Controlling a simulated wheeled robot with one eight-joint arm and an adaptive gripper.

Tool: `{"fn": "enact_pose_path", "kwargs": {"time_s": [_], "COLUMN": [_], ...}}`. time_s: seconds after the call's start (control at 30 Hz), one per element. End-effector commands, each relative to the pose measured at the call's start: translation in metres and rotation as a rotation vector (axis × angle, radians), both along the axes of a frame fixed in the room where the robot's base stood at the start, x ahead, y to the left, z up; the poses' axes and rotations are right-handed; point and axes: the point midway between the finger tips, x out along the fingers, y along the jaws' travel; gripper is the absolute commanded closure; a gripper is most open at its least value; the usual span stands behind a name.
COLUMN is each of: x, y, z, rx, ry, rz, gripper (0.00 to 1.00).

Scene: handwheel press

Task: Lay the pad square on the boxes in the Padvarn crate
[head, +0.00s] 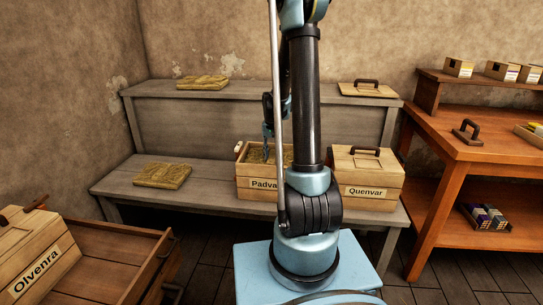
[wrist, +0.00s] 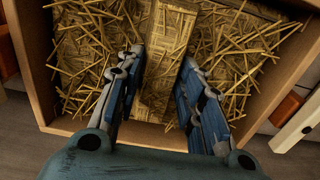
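The open Padvarn crate (head: 256,193) stands on the lower bench, partly hidden behind my arm. My gripper (head: 266,152) points down into it. In the wrist view my gripper (wrist: 158,58) has its two fingers spread apart, inside the crate's walls (wrist: 37,75). Between and around the fingers lie loose straw and a flat straw-coloured strip (wrist: 165,38); I cannot tell whether this is a pad or box tops. No hold on anything is clear. One straw pad (head: 162,175) lies on the lower bench left of the crate, another pad (head: 203,82) on the upper shelf.
The closed Quenvar crate (head: 366,192) stands just right of the Padvarn crate. A lid with a handle (head: 367,91) lies on the upper shelf. The Olvenra crate (head: 38,262) is at the front left. An orange workbench (head: 490,150) with small boxes stands at the right.

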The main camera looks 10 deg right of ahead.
Motion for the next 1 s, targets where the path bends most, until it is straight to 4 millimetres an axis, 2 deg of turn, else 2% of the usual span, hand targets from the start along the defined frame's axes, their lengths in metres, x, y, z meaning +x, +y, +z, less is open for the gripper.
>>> {"fn": "enact_pose_path", "kwargs": {"time_s": [0.03, 0.1, 0.43, 0.57, 0.77, 1.0], "x": [0.0, 0.0, 0.0, 0.0, 0.0, 0.001], "y": [0.0, 0.0, 0.0, 0.0, 0.0, 0.0], "z": [0.0, 0.0, 0.0, 0.007, 0.033, 0.073], "rx": [0.0, 0.0, 0.0, 0.0, 0.0, 0.0], "ry": [0.0, 0.0, 0.0, 0.0, 0.0, 0.001], "rz": [0.0, 0.0, 0.0, 0.0, 0.0, 0.0], "gripper": [0.54, 0.42, 0.42, 0.42, 0.42, 0.42]}}
